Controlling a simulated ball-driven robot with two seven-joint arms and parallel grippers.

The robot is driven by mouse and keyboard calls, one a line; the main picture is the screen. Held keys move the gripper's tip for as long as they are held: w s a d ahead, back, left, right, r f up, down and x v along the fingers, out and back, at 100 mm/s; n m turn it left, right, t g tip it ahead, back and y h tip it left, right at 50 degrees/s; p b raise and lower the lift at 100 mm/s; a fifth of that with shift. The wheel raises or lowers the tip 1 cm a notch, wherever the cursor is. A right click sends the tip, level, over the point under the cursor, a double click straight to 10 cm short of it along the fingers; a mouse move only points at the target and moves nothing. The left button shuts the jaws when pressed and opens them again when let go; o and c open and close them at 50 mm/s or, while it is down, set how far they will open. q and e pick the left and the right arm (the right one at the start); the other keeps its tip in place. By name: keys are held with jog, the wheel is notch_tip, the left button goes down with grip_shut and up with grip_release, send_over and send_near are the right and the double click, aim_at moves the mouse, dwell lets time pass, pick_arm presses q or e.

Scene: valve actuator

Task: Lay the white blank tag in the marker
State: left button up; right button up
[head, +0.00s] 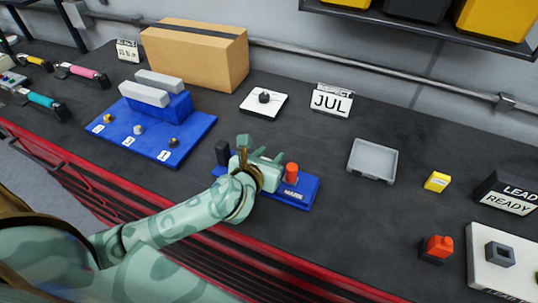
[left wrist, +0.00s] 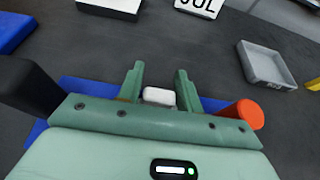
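The marker is a blue base (head: 300,194) with a "MARK" label, a black block at its left end and an orange-red knob (head: 291,172) at its right. My left gripper (head: 259,149) is over the middle of the marker and hides much of it. In the left wrist view its two fingers (left wrist: 160,75) stand apart with the small white blank tag (left wrist: 158,96) between them. The tag nearly fills the gap; I cannot tell if the fingers press on it or if it rests on the marker. My right gripper is not in view.
A grey tray (head: 372,160) lies right of the marker, with a yellow block (head: 437,181) beyond. A blue board (head: 160,140) with small knobs is to the left. A cardboard box (head: 195,60), a white plate (head: 264,102) and a "JUL" sign (head: 331,101) stand behind.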

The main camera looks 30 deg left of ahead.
pick_arm(q)
jog(key=shift+o, duration=1.3)
jog(key=p+v, duration=0.1)
jog(key=v, duration=1.1)
jog(key=shift+s, duration=0.35)
jog(key=p+v, duration=0.2)
jog(key=v, duration=0.1)
jog(key=shift+s+r, duration=0.25)
jog(key=shift+s, duration=0.1)
